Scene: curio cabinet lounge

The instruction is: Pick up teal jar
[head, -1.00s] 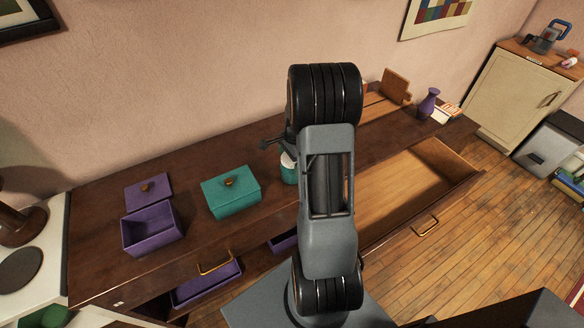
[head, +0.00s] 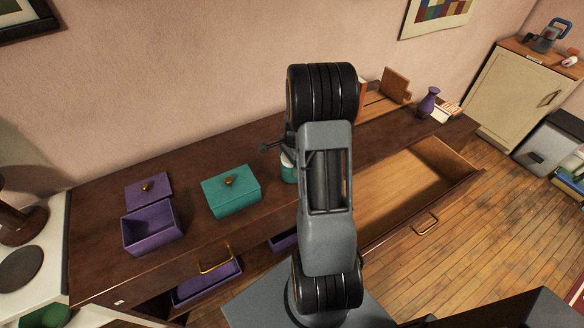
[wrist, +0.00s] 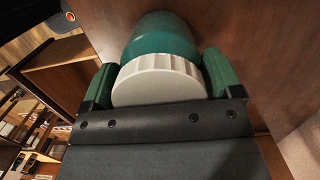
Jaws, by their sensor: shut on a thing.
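The teal jar (head: 289,173) is on or just above the dark wood sideboard, mostly hidden behind my arm in the head view. In the wrist view the teal jar (wrist: 160,36) shows a rounded glossy body and a ribbed white lid (wrist: 158,80). My gripper (wrist: 158,84) has its green-padded fingers on both sides of the white lid, shut on the jar. In the head view only part of my gripper (head: 276,145) shows beside my arm. I cannot tell whether the jar's base touches the sideboard.
On the sideboard (head: 95,255) stand a teal lidded box (head: 232,196), an open purple box (head: 152,232) with its lid (head: 148,190) behind it, and a purple vase (head: 428,103). An open, empty drawer (head: 400,190) juts out at the right. A purple tray (head: 208,286) shows below the front.

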